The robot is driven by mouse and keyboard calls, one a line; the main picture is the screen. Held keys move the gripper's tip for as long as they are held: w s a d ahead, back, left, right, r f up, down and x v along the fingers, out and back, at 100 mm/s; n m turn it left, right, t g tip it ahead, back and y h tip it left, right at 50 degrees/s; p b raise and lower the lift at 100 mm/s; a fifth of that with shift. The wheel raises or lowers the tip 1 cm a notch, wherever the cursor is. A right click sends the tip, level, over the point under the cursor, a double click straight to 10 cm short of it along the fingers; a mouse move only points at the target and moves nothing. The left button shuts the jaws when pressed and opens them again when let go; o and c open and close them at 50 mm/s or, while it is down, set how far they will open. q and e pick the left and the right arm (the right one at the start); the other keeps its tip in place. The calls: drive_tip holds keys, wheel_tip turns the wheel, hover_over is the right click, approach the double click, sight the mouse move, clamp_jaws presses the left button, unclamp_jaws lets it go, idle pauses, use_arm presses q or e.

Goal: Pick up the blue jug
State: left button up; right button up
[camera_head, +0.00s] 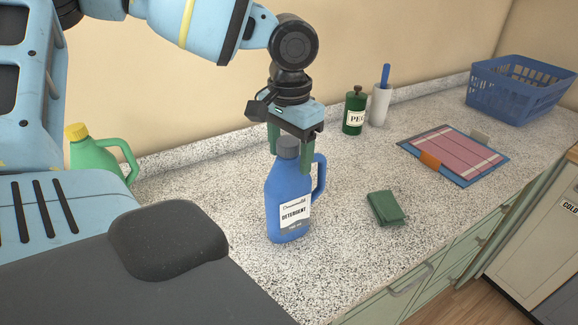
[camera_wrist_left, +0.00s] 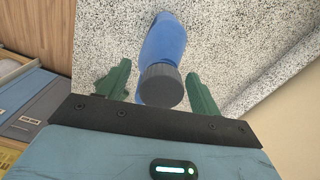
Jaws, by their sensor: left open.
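The blue jug (camera_head: 279,200) stands upright on the speckled counter, with a grey cap, a white "DETERGENT" label and a handle on its right side. My left gripper (camera_head: 290,158) points down over it from above, its green fingers open on either side of the cap. In the left wrist view, the jug's grey cap (camera_wrist_left: 161,86) lies between the two open fingers (camera_wrist_left: 158,84), with a visible gap to each. The blue body (camera_wrist_left: 164,42) extends beyond the cap. My right gripper is not in view.
A green jug with a yellow cap (camera_head: 95,152) stands at the left, partly behind my body. A dark green bottle (camera_head: 354,113), a white cylinder (camera_head: 379,104), a green cloth (camera_head: 386,208), a pink-and-blue board (camera_head: 455,154) and a blue basket (camera_head: 520,92) lie to the right.

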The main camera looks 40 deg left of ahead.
use_arm(q)
drive_tip(key=shift+c, duration=0.2)
drive_tip(key=c, duration=1.3)
drive_tip(key=shift+c, duration=0.2)
drive_tip(key=shift+r, duration=0.15)
